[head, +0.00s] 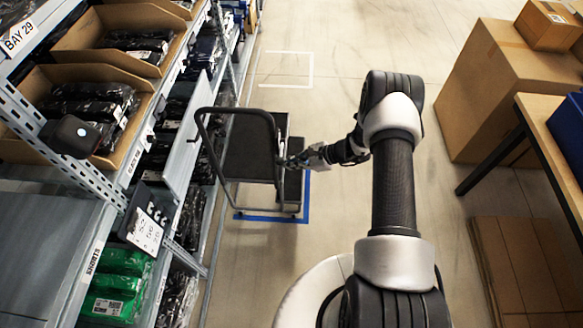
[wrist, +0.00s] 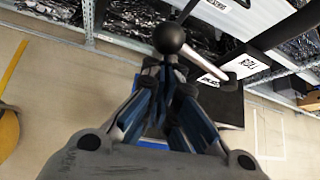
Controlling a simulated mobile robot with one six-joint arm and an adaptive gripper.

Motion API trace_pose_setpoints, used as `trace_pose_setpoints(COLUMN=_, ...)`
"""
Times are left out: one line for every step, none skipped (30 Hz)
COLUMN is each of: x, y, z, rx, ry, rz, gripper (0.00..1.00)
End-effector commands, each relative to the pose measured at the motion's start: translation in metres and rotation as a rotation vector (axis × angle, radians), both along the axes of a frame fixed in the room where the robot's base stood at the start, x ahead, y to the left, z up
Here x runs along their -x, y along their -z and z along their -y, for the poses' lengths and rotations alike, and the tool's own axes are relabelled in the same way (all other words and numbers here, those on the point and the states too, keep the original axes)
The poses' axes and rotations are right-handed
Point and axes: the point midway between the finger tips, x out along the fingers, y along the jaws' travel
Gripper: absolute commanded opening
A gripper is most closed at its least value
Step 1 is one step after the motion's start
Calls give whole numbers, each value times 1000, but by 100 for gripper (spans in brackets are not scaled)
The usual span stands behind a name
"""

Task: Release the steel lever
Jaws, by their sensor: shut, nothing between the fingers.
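The steel lever (wrist: 206,64) shows in the wrist view as a pale bar running down and right from a black ball knob (wrist: 168,38). It is beside a dark cart (head: 228,183) with a tubular handle, which stands at the shelving in the head view. My gripper (wrist: 168,78) is shut and empty, its fingertips just below the knob in the picture. Whether they touch the knob I cannot tell. In the head view my gripper (head: 291,161) is at the cart's right side, and the lever is too small to make out there.
Shelving with open cartons (head: 75,95) of bagged garments lines the left. A blue floor outline (head: 270,219) lies around the cart. Large cardboard boxes (head: 490,100) and a table (head: 553,130) stand right. The floor between is open.

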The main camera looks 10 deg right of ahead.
Motion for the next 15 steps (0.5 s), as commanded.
trace_pose_setpoints(x=0, y=-4, z=0, rx=-1, ry=1, rz=1, gripper=0)
trace_pose_setpoints(x=-1, y=-6, z=0, rx=-1, ry=1, rz=1, gripper=0)
trace_pose_setpoints(x=-1, y=-8, z=0, rx=-1, ry=1, rz=1, gripper=0)
trace_pose_setpoints(x=-1, y=-10, z=0, rx=-1, ry=1, rz=2, gripper=0)
trace_pose_setpoints(x=-2, y=-12, z=0, rx=-1, ry=1, rz=2, gripper=0)
trace_pose_setpoints(x=-2, y=-14, z=1, rx=-1, ry=1, rz=2, gripper=0)
trace_pose_setpoints(x=-3, y=-15, z=1, rx=-1, ry=2, rz=2, gripper=0)
trace_pose_setpoints(x=-3, y=-16, z=1, rx=-2, ry=2, rz=2, gripper=0)
trace_pose_setpoints(x=-3, y=-18, z=1, rx=-2, ry=2, rz=2, gripper=0)
trace_pose_setpoints(x=-4, y=-19, z=1, rx=-2, ry=2, rz=2, gripper=0)
trace_pose_setpoints(x=-4, y=-20, z=1, rx=-2, ry=2, rz=2, gripper=0)
trace_pose_setpoints(x=-4, y=-21, z=1, rx=-2, ry=2, rz=2, gripper=0)
trace_pose_setpoints(x=-5, y=-21, z=1, rx=-2, ry=2, rz=2, gripper=0)
trace_pose_setpoints(x=-5, y=-22, z=1, rx=-2, ry=2, rz=2, gripper=0)
trace_pose_setpoints(x=-5, y=-23, z=2, rx=-2, ry=3, rz=2, gripper=0)
